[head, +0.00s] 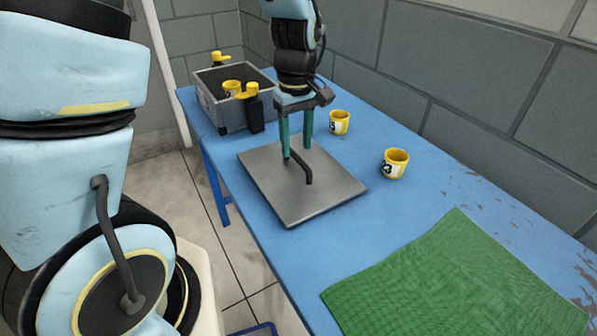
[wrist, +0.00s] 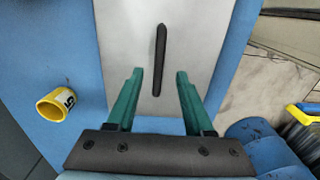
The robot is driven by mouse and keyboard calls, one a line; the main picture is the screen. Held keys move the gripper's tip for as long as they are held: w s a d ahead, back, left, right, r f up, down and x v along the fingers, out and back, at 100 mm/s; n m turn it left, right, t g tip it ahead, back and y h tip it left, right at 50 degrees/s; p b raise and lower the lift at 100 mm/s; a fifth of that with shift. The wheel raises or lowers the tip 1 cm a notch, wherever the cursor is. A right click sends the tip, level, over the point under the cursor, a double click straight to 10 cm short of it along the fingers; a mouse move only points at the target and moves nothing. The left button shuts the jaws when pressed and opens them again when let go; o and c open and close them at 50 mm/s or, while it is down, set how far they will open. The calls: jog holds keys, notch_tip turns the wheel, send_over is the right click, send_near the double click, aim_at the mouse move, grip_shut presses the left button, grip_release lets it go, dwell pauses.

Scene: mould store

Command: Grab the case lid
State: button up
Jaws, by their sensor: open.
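The case lid (head: 300,205) is a flat grey plate lying on the blue table, with a dark bar handle (head: 305,170) standing on it. In the wrist view the lid (wrist: 200,40) fills the upper middle, and its handle (wrist: 161,45) runs nearly upright in the picture. My gripper (head: 297,151) is open and empty, pointing down over the far part of the lid near the handle. In the wrist view my gripper (wrist: 160,72) has its green fingers either side of the handle's lower end. I cannot tell how far the fingertips are above the plate.
A grey open case (head: 228,125) holding a yellow cup stands behind the lid, with black yellow-topped bottles beside it. Yellow cups (head: 339,123) (head: 395,164) stand right of the lid. A green mat (head: 460,285) covers the near table; a block wall lines the right.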

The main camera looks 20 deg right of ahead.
aim_at(297, 156)
jog(key=shift+d+f+p, duration=0.1)
jog(key=shift+f+p, duration=0.4)
jog(key=shift+f, duration=2)
jog(key=shift+w, duration=0.1)
grip_shut()
